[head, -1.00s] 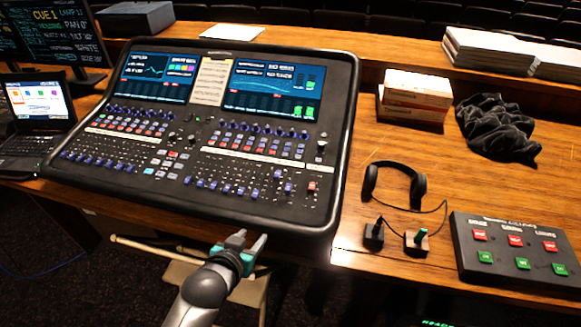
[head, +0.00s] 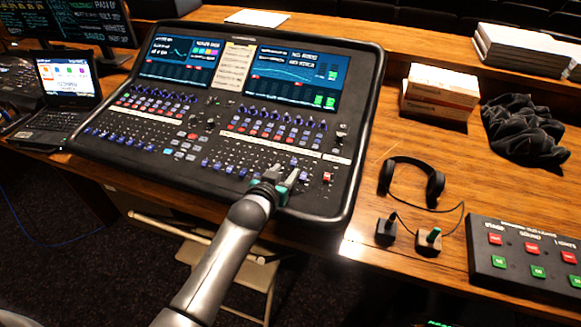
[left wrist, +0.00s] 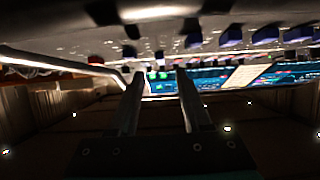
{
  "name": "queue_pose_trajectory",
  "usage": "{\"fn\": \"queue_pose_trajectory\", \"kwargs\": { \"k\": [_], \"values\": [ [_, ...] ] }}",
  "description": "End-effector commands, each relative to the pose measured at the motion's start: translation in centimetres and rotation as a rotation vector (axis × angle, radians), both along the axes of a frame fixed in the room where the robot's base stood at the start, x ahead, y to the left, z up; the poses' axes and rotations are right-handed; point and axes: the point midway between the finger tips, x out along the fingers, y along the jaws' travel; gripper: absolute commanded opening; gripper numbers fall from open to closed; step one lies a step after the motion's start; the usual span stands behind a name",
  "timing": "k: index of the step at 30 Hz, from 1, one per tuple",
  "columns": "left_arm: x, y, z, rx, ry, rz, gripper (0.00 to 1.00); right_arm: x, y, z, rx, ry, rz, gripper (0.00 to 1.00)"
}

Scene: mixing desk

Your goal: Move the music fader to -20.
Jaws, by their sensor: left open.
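The mixing desk (head: 360,130) lies on the wooden table, with rows of fader caps along its lower part. The right fader bank (head: 230,169) has blue caps and one red cap (head: 327,177) at its right end. The labels are too small to read, so I cannot tell which cap is the music fader. My left gripper (head: 281,174) is open over the right part of this bank and hides some caps. In the left wrist view its two fingers (left wrist: 160,76) stand apart, with nothing clearly between them. Blue caps (left wrist: 230,36) show there at the upper right. My right gripper is not in view.
Right of the desk lie headphones (head: 412,180), a small box with a green-topped stick (head: 428,241) and a button panel (head: 525,262). White boxes (head: 440,90) and dark cloth (head: 522,130) lie behind. A laptop (head: 65,95) stands at the left.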

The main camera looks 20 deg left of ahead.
Motion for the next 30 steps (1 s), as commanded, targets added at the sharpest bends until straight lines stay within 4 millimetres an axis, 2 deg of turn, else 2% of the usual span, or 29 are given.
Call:
{"fn": "queue_pose_trajectory", "kwargs": {
  "k": [6, 12, 24, 25, 30],
  "values": [
    [2.8, -0.1, -1.2, -0.001, 0.000, 0.000, 0.49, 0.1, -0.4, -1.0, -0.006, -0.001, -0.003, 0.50],
    [4.3, -0.2, -1.8, -0.001, -0.001, 0.000, 0.49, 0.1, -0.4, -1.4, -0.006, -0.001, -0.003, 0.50],
    [4.8, -0.2, -1.9, -0.001, 0.000, 0.000, 0.49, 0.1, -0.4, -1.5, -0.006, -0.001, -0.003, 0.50],
    [4.8, -0.2, -1.9, -0.001, 0.000, 0.000, 0.48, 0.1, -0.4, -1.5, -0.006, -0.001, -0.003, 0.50],
    [4.7, -0.2, -2.0, -0.001, 0.000, 0.000, 0.28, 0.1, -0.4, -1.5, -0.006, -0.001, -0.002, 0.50]
  ]
}}
